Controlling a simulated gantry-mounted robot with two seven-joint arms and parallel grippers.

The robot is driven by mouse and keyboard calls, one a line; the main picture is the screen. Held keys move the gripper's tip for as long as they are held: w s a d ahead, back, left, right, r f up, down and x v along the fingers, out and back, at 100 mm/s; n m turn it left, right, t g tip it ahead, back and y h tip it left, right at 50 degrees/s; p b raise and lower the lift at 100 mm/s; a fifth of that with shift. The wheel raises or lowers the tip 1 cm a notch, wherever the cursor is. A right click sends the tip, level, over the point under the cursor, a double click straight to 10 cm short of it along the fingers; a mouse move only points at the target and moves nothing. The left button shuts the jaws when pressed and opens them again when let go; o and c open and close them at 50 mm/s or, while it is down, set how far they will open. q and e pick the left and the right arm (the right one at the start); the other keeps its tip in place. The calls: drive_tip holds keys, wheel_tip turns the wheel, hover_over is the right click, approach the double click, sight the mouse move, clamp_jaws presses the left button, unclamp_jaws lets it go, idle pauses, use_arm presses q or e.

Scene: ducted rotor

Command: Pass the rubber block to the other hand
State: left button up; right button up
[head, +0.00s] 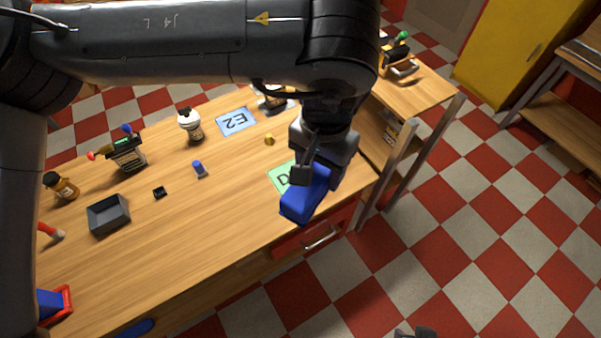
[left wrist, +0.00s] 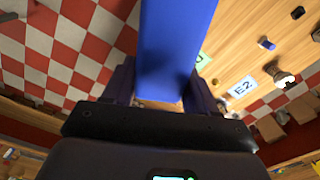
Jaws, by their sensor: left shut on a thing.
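The rubber block is a blue block (head: 306,197), held tilted in my left gripper (head: 318,172) above the front right edge of the wooden table. In the left wrist view the block (left wrist: 172,50) stands out from between the two fingers, which are shut on it. Its gripped end is partly hidden by the fingers. A small dark part of what looks like my right gripper (head: 416,332) shows at the bottom edge of the head view, well away from the block. Most of it is out of frame, so its jaws cannot be read.
The wooden table (head: 235,210) holds a grey tray (head: 108,215), a white-topped bottle (head: 190,125), a small blue object (head: 199,169), a blue E2 card (head: 236,121) and a green card (head: 283,178). A red drawer (head: 300,240) is below the front edge. Open checkered floor lies to the right.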

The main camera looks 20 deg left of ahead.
use_arm(q)
drive_tip(key=w+d+n, duration=0.3)
drive_tip(key=w+d, duration=0.2)
drive_tip(key=d, duration=0.1)
drive_tip(key=s+a+f+m, duration=0.1)
drive_tip(key=a+f+m, duration=0.1)
drive_tip(key=f+m, duration=0.3)
drive_tip(key=s+a+f+m, duration=0.1)
drive_tip(key=f+m, duration=0.5)
drive_tip(key=m, duration=0.6)
drive_tip(key=shift+s+a, duration=0.4)
drive_tip(key=shift+a, duration=0.4)
drive_tip(key=shift+f, duration=0.1)
